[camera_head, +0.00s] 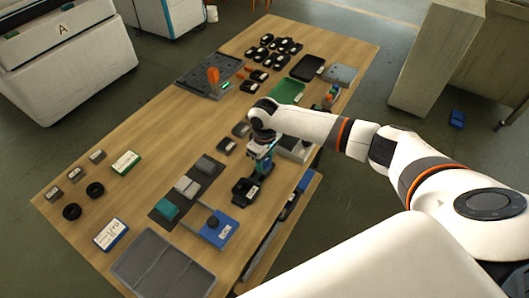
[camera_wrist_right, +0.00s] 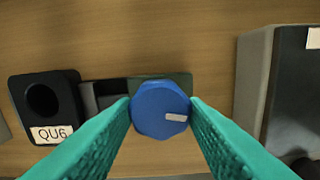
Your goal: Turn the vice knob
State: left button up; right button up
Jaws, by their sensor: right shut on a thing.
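The vice knob (camera_wrist_right: 160,112) is a blue, many-sided cap with a pale mark on its right side, in the middle of the right wrist view. My right gripper (camera_wrist_right: 161,106) has its two teal fingers on either side of the knob, shut on it. Behind the knob, part of a dark green and grey body (camera_wrist_right: 105,93) shows; the knob and fingers hide the rest. In the head view my right gripper (camera_head: 262,146) points down over the right side of the table, and the knob cannot be made out there. My left gripper is in neither view.
A black block labelled QU6 (camera_wrist_right: 45,108) stands left of the knob, and a large grey block (camera_wrist_right: 285,90) stands to the right. The wooden table (camera_head: 130,200) also holds a grey tray (camera_head: 160,268), a blue box (camera_head: 214,228) and several black parts.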

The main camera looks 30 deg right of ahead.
jog(key=n+p, duration=0.2)
jog(key=n, duration=0.2)
jog(key=shift+r+n, duration=0.15)
jog(key=shift+n, duration=0.15)
jog(key=n+p, duration=0.1)
jog(key=n, duration=0.3)
jog(key=shift+w+n, duration=0.1)
jog(key=shift+n, duration=0.2)
jog(key=n, duration=1.1)
jog(key=shift+n, duration=0.3)
jog(key=o, duration=1)
jog(key=shift+c, duration=0.2)
